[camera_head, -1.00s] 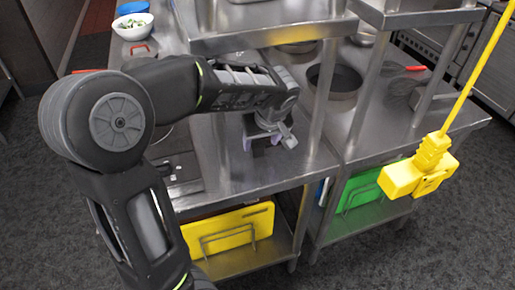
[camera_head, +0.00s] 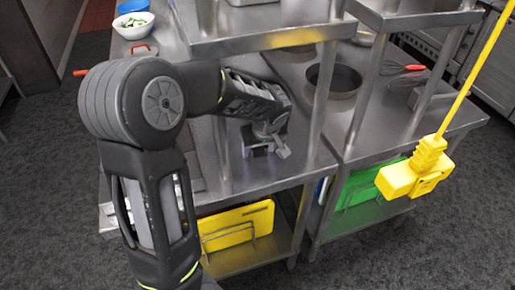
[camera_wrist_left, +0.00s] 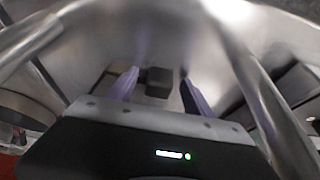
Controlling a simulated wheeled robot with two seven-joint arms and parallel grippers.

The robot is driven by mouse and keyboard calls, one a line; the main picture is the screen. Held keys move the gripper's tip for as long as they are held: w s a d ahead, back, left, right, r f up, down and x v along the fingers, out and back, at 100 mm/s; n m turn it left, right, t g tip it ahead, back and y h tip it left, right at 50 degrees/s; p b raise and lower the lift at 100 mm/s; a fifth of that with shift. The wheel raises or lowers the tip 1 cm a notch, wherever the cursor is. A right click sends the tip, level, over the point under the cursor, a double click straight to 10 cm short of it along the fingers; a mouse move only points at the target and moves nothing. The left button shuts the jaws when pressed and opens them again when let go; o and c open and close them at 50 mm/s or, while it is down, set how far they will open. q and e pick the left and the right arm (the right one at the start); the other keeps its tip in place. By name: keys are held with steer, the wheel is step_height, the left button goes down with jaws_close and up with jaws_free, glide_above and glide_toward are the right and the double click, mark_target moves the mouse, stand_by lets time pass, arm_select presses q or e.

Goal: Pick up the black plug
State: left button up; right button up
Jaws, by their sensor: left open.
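In the left wrist view a small dark block (camera_wrist_left: 158,83), which looks like the black plug, sits on the grey metal surface. My left gripper (camera_wrist_left: 160,79) is open, with one pale purple finger to each side of the block in the picture. No finger visibly touches it, and I cannot tell how far it lies beyond the fingertips. In the head view my left gripper (camera_head: 262,151) points down close over the steel counter (camera_head: 240,178). The plug cannot be made out clearly there. My right gripper is not in view.
Steel posts (camera_head: 322,110) and an upper shelf (camera_head: 265,38) stand close around my left gripper. A round dark pan (camera_head: 334,82) and a whisk (camera_head: 390,68) are to the right. A yellow power connector (camera_head: 410,178) hangs on a cord at the right. Yellow boards (camera_head: 237,226) stand below.

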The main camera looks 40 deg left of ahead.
arm_select(q)
steer(key=shift+c, duration=0.6)
jaws_close()
